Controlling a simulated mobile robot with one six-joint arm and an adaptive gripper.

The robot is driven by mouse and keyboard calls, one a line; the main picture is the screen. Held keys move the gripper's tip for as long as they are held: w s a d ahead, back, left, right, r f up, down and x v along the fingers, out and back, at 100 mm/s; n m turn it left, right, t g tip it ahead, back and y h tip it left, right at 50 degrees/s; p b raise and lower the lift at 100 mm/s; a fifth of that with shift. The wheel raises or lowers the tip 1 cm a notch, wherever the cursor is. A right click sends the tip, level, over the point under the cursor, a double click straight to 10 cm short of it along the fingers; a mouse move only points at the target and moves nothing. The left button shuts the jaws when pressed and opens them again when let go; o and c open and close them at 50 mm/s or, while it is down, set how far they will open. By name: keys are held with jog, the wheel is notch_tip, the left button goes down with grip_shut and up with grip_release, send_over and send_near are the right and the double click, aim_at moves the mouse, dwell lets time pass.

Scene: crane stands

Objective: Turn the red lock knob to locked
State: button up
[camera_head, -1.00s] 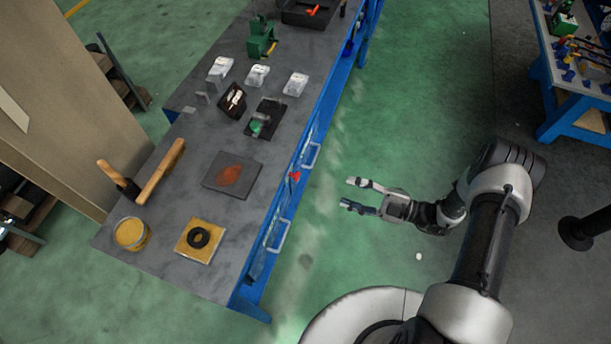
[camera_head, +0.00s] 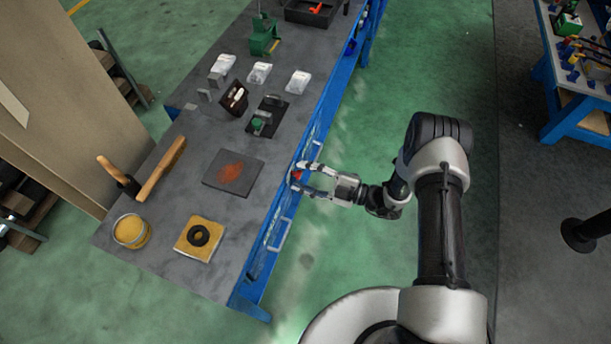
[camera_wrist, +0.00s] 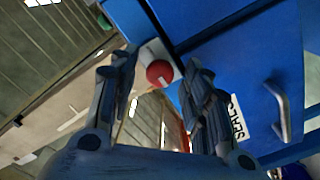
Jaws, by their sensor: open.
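The red lock knob (camera_head: 297,175) sits on the blue front of the workbench, between two drawer handles. In the wrist view the knob (camera_wrist: 159,72) is round and red, on a light plate (camera_wrist: 150,52). My gripper (camera_head: 299,178) is open at the bench front, with its fingers on either side of the knob. In the wrist view my gripper (camera_wrist: 160,78) has one finger left and one right of the knob, with a visible gap on each side. I cannot tell whether the fingertips reach past the knob.
A silver drawer handle (camera_wrist: 284,112) and a label reading SEALS (camera_wrist: 238,118) are on the blue front to the right in the wrist view. Green floor beside the bench is clear.

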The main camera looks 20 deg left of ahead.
jog(key=shift+c, duration=0.4)
grip_shut()
